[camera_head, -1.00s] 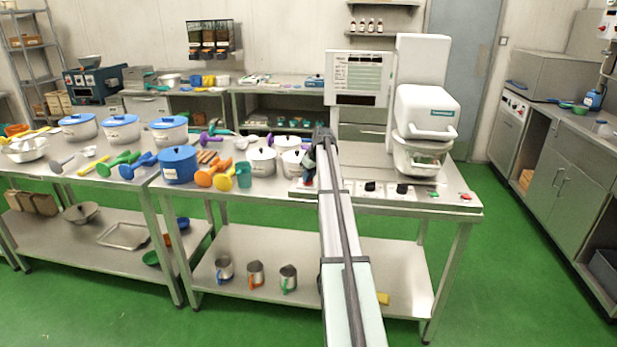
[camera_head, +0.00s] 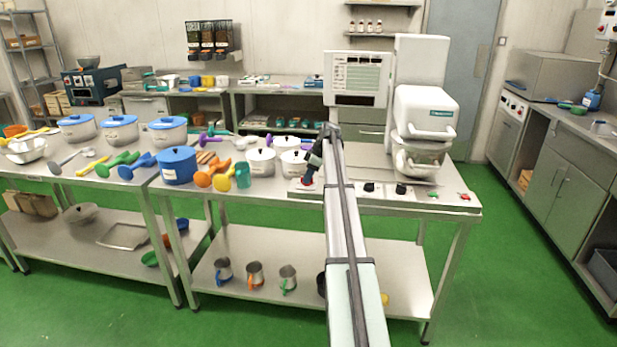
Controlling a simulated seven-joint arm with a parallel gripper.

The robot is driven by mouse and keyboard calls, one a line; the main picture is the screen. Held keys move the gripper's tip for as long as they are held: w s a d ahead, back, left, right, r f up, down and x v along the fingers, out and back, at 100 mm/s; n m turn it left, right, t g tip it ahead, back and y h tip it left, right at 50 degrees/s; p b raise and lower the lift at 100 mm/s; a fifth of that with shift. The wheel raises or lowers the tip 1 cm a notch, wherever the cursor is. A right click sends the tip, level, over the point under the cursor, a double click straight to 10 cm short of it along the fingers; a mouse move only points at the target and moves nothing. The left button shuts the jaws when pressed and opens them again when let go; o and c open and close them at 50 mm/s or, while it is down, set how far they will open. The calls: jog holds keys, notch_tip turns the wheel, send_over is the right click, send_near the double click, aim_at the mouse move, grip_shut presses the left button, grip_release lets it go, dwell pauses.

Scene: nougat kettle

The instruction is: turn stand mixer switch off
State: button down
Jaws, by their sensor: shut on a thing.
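The white stand mixer (camera_head: 428,112) stands at the right end of the middle steel table, with its bowl (camera_head: 417,158) under the head. Its control strip (camera_head: 385,197) runs along the table's front edge. The strip bears two black knobs, a green button (camera_head: 435,194) and a red button (camera_head: 465,196) at the right. A small red switch part (camera_head: 306,181) shows at the strip's left end. My gripper (camera_head: 309,178) points down there and is shut on this part, as far as the small view shows. My arm hides some of the strip.
White lidded pots (camera_head: 261,161) stand just left of my gripper. A blue pot (camera_head: 178,165) and coloured utensils are farther left. A display panel (camera_head: 357,72) stands behind my arm. Metal mugs (camera_head: 255,274) stand on the lower shelf.

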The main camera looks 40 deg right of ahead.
dwell(0.5)
jog(key=c, duration=1.1)
grip_release()
jog(key=shift+c, duration=0.2)
jog(key=v, duration=1.3)
jog(key=shift+r, duration=0.4)
jog(key=shift+d, duration=0.1)
